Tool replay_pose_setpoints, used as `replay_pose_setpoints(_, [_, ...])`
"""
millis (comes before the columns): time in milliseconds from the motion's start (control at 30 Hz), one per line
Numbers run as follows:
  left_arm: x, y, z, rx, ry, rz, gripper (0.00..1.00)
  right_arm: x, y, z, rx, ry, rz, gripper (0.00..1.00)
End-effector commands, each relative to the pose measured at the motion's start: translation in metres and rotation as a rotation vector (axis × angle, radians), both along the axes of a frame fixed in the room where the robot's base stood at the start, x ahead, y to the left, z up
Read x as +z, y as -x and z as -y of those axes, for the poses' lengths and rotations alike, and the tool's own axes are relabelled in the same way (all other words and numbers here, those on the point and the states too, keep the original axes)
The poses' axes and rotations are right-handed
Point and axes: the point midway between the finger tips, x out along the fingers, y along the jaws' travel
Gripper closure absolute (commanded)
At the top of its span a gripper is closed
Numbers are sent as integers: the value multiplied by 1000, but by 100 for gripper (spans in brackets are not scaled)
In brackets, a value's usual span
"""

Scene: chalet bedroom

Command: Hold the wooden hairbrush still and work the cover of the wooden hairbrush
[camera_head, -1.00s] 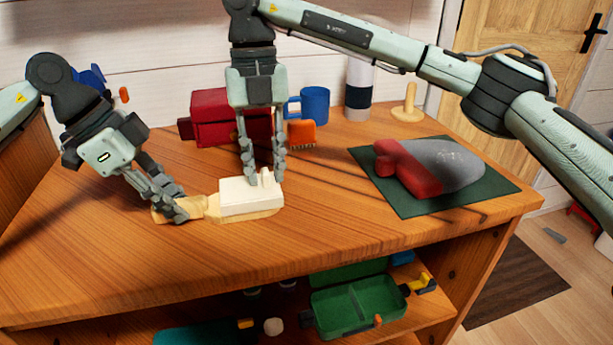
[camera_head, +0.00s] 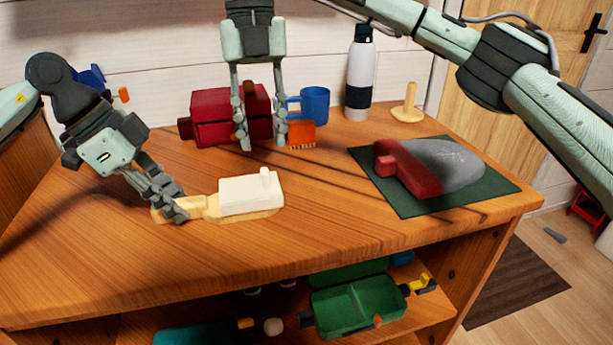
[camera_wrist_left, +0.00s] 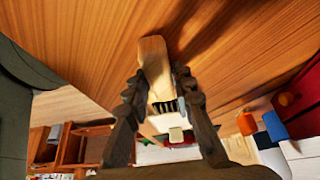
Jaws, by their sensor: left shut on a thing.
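The wooden hairbrush (camera_head: 197,205) lies on the wooden table with its pale handle to the left. Its white block-shaped cover (camera_head: 248,195), with a small upright knob, sits over the head at the right end. My left gripper (camera_head: 176,209) is shut on the handle; the handle's end (camera_wrist_left: 153,58) also shows between the fingers in the left wrist view. Dark bristle-like teeth (camera_wrist_left: 164,106) show beyond it there. My right gripper (camera_head: 261,146) is open and empty, with its fingers apart, above and behind the cover and not touching it.
Behind the right gripper are a red box (camera_head: 212,108), an orange brush (camera_head: 302,133) and a blue mug (camera_head: 315,104). A bottle (camera_head: 359,85) and wooden stand (camera_head: 407,112) are farther right. A dark green mat (camera_head: 402,208) bears a red and grey object (camera_head: 445,160).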

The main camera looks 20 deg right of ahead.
Motion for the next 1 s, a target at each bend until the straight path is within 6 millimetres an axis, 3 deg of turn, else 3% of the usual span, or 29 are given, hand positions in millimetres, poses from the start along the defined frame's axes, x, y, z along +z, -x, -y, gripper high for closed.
replay_pose_setpoints(33, [0, 0, 0, 0, 1, 1, 100, 0, 0, 0, 0, 0, 0, 67])
replay_pose_setpoints(67, [0, 0, 0, 0, 1, 1, 75, 0, 0, 0, 0, 0, 0, 67])
replay_pose_setpoints(267, [0, 0, 0, 0, 0, 1, 52, 0, 0, 0, 0, 0, 0, 67])
replay_pose_setpoints(667, [9, -1, -4, 1, 0, 3, 52, -1, 0, 0, 0, 0, 0, 67])
replay_pose_setpoints(1000, [70, -2, -34, 3, 0, 4, 52, -1, 0, 0, 0, 0, 0, 67])
